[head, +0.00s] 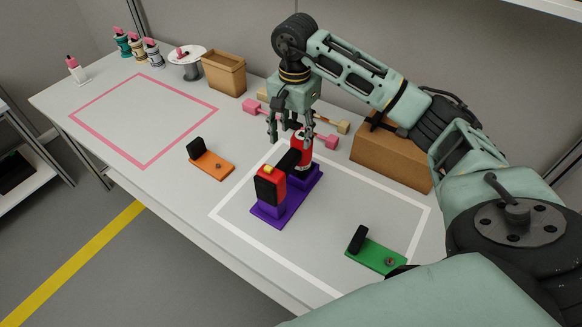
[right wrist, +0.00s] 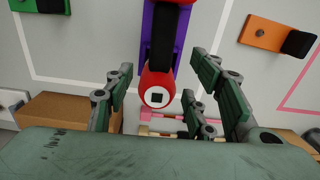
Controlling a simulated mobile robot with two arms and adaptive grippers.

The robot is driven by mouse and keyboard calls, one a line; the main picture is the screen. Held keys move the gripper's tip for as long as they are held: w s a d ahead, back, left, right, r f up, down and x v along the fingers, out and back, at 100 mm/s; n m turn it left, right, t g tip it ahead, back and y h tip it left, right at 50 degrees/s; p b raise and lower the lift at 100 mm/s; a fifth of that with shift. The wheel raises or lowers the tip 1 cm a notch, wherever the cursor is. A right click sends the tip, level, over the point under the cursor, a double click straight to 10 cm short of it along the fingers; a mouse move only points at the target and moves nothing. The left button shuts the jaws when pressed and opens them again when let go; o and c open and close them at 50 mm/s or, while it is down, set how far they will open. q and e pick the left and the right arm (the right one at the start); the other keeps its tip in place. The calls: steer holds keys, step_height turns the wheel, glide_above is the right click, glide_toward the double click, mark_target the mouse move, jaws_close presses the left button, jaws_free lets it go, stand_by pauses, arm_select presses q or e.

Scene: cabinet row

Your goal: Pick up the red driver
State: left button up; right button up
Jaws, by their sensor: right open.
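The red driver (head: 268,190), red and black with a yellow spot, lies on a purple stand (head: 290,200) inside the white outline on the table. Its rounded red front end points toward the back of the table. My right gripper (head: 290,135) is open above and just behind that end, fingers pointing down. In the right wrist view the driver's red end (right wrist: 157,88) shows between the spread fingers, and I see no contact. My left gripper is not in view.
An orange block (head: 212,164) and a green block (head: 377,257) with black uprights flank the stand. Pink and tan dumbbell-like pieces (head: 252,107) and a brown box (head: 392,155) stand behind. The pink outline (head: 143,165) at left encloses bare table.

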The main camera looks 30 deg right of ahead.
mark_target(290, 155)
steer(key=shift+d+f, duration=0.1)
steer(key=shift+f, duration=0.35)
steer(key=shift+s+f, duration=0.1)
steer(key=shift+s, duration=0.05)
steer(key=f+p, duration=0.1)
steer(key=f, duration=0.2)
steer(key=a+f+p, duration=0.1)
steer(key=f, duration=0.2)
steer(key=shift+a+p, duration=0.2)
steer(key=shift+p, duration=0.15)
steer(key=shift+f, duration=0.55)
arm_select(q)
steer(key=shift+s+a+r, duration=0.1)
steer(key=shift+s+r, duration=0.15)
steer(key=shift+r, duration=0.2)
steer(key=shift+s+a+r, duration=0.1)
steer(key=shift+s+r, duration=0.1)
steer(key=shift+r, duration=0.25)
arm_select(e)
steer(key=shift+d, duration=0.1)
steer(key=shift+c, duration=0.9)
steer(key=c, duration=0.9)
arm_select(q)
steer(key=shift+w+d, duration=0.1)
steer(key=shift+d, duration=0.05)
arm_select(e)
steer(key=shift+c, duration=0.7)
steer(key=shift+r, duration=0.1)
